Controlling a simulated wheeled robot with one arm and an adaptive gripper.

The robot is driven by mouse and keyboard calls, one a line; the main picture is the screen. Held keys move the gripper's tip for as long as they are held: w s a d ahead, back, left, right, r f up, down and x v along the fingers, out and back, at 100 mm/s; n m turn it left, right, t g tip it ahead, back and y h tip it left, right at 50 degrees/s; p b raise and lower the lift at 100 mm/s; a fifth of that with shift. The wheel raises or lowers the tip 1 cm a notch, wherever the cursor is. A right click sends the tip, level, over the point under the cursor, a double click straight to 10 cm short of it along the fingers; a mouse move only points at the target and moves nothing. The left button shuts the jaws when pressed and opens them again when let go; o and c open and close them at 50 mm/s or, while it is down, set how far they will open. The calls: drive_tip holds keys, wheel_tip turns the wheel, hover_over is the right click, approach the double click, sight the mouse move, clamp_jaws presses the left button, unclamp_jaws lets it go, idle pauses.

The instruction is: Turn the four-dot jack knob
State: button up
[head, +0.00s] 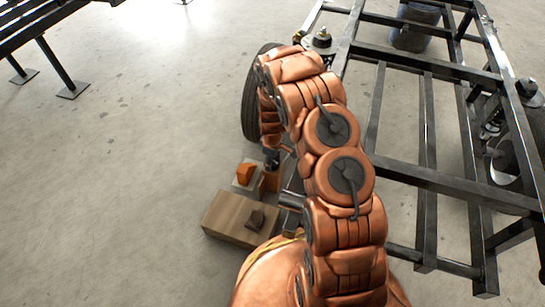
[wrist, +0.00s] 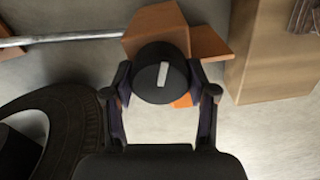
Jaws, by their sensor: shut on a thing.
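In the wrist view a round black knob (wrist: 150,82) with a white bar mark on its face sits between the two fingers of my gripper (wrist: 160,88), which is shut on its sides. The knob is in front of an orange jack body (wrist: 162,25). No dots can be made out, so I cannot tell from marks whether this is the four-dot jack. In the head view my gripper (head: 271,158) is small and dark beside the orange jack parts (head: 272,180), partly hidden by my arm; the knob cannot be made out there.
A tyre (head: 252,100) and dark metal frame (head: 427,120) stand close to my arm.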

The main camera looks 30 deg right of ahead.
drive_tip(key=m+p, duration=0.2)
drive_tip(key=m, duration=0.1)
drive_tip(key=shift+r+m, duration=0.15)
drive_tip(key=shift+m, duration=0.15)
drive_tip(key=m+p, duration=0.1)
drive_tip(key=m, duration=0.3)
drive_tip(key=shift+m+p, duration=0.3)
drive_tip(key=m, duration=0.4)
drive_tip(key=shift+d+m, duration=0.1)
drive_tip(key=shift+m, duration=0.2)
drive_tip(key=m, duration=0.3)
drive_tip(key=shift+f+m+b, duration=0.2)
drive_tip(key=shift+m+b, duration=0.1)
drive_tip(key=shift+b, duration=0.05)
drive_tip(key=m+b, duration=0.1)
drive_tip(key=m, duration=0.3)
drive_tip(key=m+b, duration=0.1)
drive_tip(key=m, duration=0.4)
drive_tip(key=shift+b, duration=0.35)
drive_tip(key=m+b, duration=0.1)
drive_tip(key=m, duration=0.3)
drive_tip(key=shift+s+m, duration=0.1)
drive_tip(key=shift+m, duration=0.2)
drive_tip(key=shift+m+b, duration=0.75)
drive_tip(key=shift+m, duration=1.05)
drive_tip(key=shift+r, duration=0.1)
